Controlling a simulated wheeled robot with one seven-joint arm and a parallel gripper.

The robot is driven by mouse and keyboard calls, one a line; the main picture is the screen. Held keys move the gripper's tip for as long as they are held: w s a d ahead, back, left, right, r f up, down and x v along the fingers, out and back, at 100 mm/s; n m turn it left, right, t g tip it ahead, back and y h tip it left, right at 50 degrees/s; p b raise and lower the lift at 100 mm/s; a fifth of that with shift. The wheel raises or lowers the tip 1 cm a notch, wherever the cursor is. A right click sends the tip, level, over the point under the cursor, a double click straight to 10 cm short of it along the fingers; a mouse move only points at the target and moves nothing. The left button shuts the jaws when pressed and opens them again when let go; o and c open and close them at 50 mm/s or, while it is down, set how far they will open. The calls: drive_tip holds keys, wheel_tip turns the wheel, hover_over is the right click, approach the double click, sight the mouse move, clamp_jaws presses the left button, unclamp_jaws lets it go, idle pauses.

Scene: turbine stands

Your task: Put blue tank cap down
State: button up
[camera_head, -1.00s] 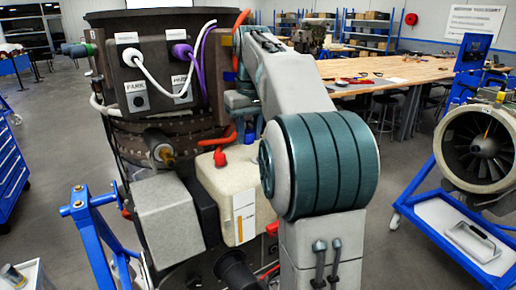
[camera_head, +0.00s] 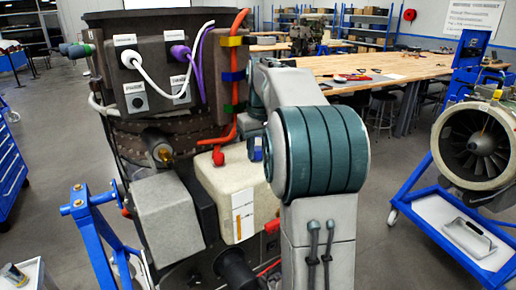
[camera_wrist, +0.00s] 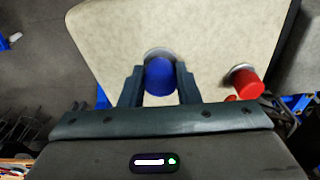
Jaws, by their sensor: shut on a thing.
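In the wrist view, the blue tank cap (camera_wrist: 160,77) sits between the two fingers of my gripper (camera_wrist: 160,88), which is shut on it. A grey metal ring shows just behind the cap, against the cream tank (camera_wrist: 115,40). I cannot tell whether the cap touches that ring or is a little above it. The red cap (camera_wrist: 248,84) is on the tank to the right, apart from my gripper. In the head view, the cream tank (camera_head: 226,190) and red cap (camera_head: 218,156) show left of my arm.
An orange hose (camera_head: 240,100) with coloured clips runs down to the tank beside the dark turbine body (camera_head: 150,60). A grey box (camera_head: 165,215) and blue stand bars (camera_head: 95,235) are at the lower left. Another turbine (camera_head: 478,145) on a blue cart stands right, across open floor.

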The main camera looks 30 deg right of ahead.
drive_tip(key=shift+s+f+b, duration=0.15)
drive_tip(key=shift+f+b, duration=0.2)
drive_tip(key=shift+f, duration=0.5)
clamp_jaws()
drive_tip(key=o, duration=0.6)
unclamp_jaws()
drive_tip(key=o, duration=0.4)
drive_tip(key=shift+d+f, duration=0.1)
drive_tip(key=shift+d, duration=0.05)
drive_tip(key=shift+a, duration=0.2)
drive_tip(key=shift+r, duration=0.45)
wheel_tip(320, 180, up, 13)
drive_tip(key=s+p, duration=0.1)
